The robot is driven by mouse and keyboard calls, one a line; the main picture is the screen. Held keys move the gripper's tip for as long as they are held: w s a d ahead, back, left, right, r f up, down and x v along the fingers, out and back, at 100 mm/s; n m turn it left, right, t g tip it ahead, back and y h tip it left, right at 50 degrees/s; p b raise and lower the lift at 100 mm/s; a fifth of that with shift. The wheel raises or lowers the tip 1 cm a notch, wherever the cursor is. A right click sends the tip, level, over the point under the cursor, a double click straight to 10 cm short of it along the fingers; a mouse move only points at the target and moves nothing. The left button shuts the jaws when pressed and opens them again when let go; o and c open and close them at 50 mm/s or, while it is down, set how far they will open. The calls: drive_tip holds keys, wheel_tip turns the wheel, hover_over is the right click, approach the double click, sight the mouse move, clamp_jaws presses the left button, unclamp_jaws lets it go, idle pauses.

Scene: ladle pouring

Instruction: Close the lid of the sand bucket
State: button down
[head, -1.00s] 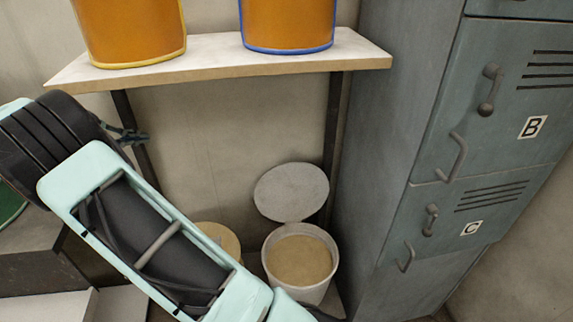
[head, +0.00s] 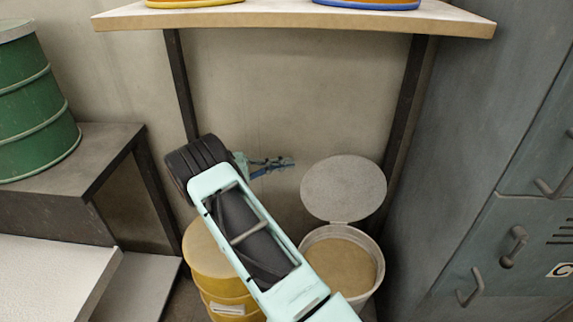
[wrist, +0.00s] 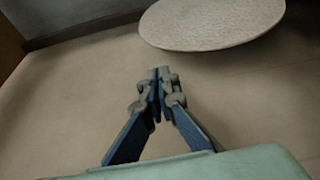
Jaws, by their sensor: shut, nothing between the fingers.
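The sand bucket (head: 312,243) is a white round pail under the shelf, with brown sand (head: 342,265) inside. Its round grey lid (head: 344,188) stands raised at the back rim, so the bucket is open. In the wrist view the lid (wrist: 212,22) shows at the top right, ahead of my fingers. My gripper (head: 291,162) is shut and empty. It is to the left of the lid, near its upper left edge, and apart from it in the head view. The shut fingertips also show in the wrist view (wrist: 157,72). The bucket is out of the wrist view.
A shelf (head: 290,20) with two buckets spans above, on dark legs. Grey lockers (head: 520,240) stand close on the right. A green drum (head: 35,105) sits on a ledge at left.

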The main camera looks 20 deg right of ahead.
drive_tip(key=s+d+b, duration=0.1)
drive_tip(key=d+b, duration=0.1)
drive_tip(key=d, duration=1.4)
drive_tip(key=shift+s+f, duration=0.15)
drive_tip(key=shift+a, duration=0.1)
